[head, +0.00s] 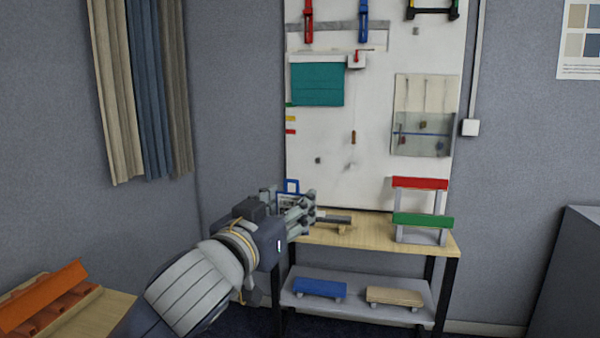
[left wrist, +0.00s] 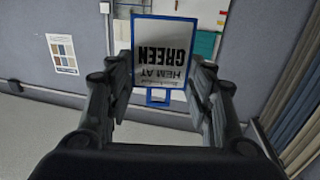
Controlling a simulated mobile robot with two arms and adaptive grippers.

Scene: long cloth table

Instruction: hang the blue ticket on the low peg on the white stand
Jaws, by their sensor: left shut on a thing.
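The blue ticket (left wrist: 165,38) is a white card in a blue frame, with a small blue loop at one end. Its printed words, "HEM AT GREEN", read upside down in the left wrist view. My left gripper (head: 303,207) is shut on it, in front of the wooden table's left end. A tall white panel (head: 335,185) rises behind the table and bears small pegs. I cannot tell which is the low peg. My right gripper is out of view.
A rack with a red rail (head: 420,183) and a green rail (head: 423,220) stands on the table's right. A blue bench (head: 320,288) and a tan bench (head: 395,297) sit on the shelf below. Curtains (head: 140,90) hang at left; an orange rack (head: 45,298) is lower left.

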